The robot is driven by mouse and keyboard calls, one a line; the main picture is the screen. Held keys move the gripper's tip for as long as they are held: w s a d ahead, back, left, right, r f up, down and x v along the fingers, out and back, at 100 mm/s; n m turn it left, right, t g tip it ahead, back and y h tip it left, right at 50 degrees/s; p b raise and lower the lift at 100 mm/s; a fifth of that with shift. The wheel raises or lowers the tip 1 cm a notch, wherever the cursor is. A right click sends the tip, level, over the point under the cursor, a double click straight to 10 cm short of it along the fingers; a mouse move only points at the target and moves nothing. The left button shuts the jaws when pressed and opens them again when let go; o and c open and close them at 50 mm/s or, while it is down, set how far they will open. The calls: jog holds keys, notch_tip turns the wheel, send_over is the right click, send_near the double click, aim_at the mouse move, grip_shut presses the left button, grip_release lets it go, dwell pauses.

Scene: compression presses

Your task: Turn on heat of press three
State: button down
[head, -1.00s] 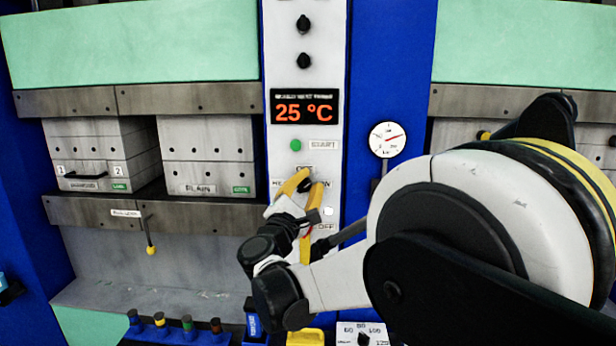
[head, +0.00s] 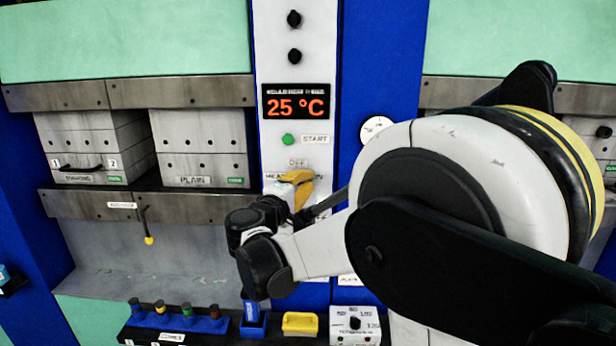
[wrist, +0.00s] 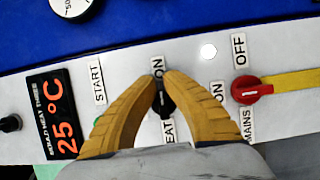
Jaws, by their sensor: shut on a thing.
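The control panel of press three (head: 294,52) is a white strip between the blue columns. Its display, labelled mould heat three (wrist: 53,115), reads 25 °C in red; the same display (head: 296,101) shows in the head view. The black heat knob (wrist: 165,103) sits below the display, with OFF and ON labels around it. My gripper (wrist: 161,76) is shut on this knob, one yellow finger on each side; in the head view my gripper (head: 297,181) covers the knob.
A red mains knob (wrist: 246,90) with its own ON and OFF labels lies close beside my gripper. A green START button (head: 288,139) is above it. A round gauge (head: 375,128) is to the right, partly behind my arm. Moulds (head: 201,147) sit in the press at left.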

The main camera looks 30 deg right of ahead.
jog(key=shift+w+a, duration=0.25)
dwell(0.3)
jog(key=c, duration=1.5)
grip_release()
jog(key=shift+r, duration=0.1)
jog(key=shift+w+a, duration=0.25)
jog(key=shift+a, duration=0.05)
jog(key=shift+s+d, duration=0.15)
jog(key=shift+s, duration=0.1)
jog(key=v, duration=1.2)
jog(key=shift+w, duration=0.1)
